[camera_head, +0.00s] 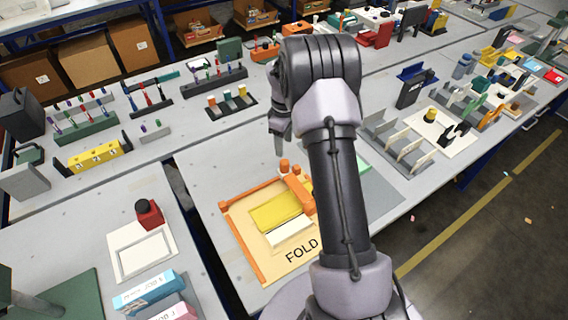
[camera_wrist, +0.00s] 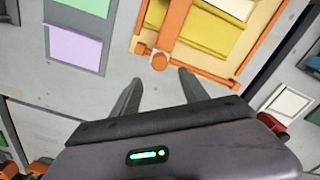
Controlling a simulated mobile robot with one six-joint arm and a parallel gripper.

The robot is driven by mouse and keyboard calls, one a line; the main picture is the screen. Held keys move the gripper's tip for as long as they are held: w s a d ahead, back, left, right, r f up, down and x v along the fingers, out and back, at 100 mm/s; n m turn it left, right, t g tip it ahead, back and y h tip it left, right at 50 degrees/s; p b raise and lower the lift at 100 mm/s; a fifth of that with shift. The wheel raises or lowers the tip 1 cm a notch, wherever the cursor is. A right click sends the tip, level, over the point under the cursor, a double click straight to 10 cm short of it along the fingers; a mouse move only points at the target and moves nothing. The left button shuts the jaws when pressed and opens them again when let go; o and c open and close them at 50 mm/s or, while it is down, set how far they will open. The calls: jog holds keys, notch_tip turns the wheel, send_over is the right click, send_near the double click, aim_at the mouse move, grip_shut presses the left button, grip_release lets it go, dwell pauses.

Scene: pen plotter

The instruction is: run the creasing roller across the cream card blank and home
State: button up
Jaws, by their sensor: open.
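The fold station, an orange-edged tan board (camera_head: 243,235) marked FOLD, lies on the table; its edge also shows in the wrist view (camera_wrist: 190,66). A yellow panel (camera_head: 275,211) and the cream card blank (camera_head: 290,233) lie inside it; the wrist view shows the yellow panel (camera_wrist: 205,32) and part of the cream card (camera_wrist: 232,7). The orange creasing roller bar (camera_head: 300,195) lies along the panel's right side, with a round orange knob (camera_wrist: 159,61) at its end. My gripper (camera_wrist: 159,77) is open and empty, its fingertips near the knob with the knob between their lines. My arm hides part of the station's right side.
A grey board (camera_wrist: 76,18) with a green and a lilac card (camera_wrist: 73,45) lies beside the station. White dividers (camera_head: 410,148) stand right of my arm.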

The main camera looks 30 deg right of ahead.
aim_at(284, 161)
notch_tip(284, 161, down, 10)
jog(key=shift+f+b, duration=0.25)
jog(key=shift+b, duration=0.75)
jog(key=shift+c, duration=0.2)
grip_shut()
dwell(0.4)
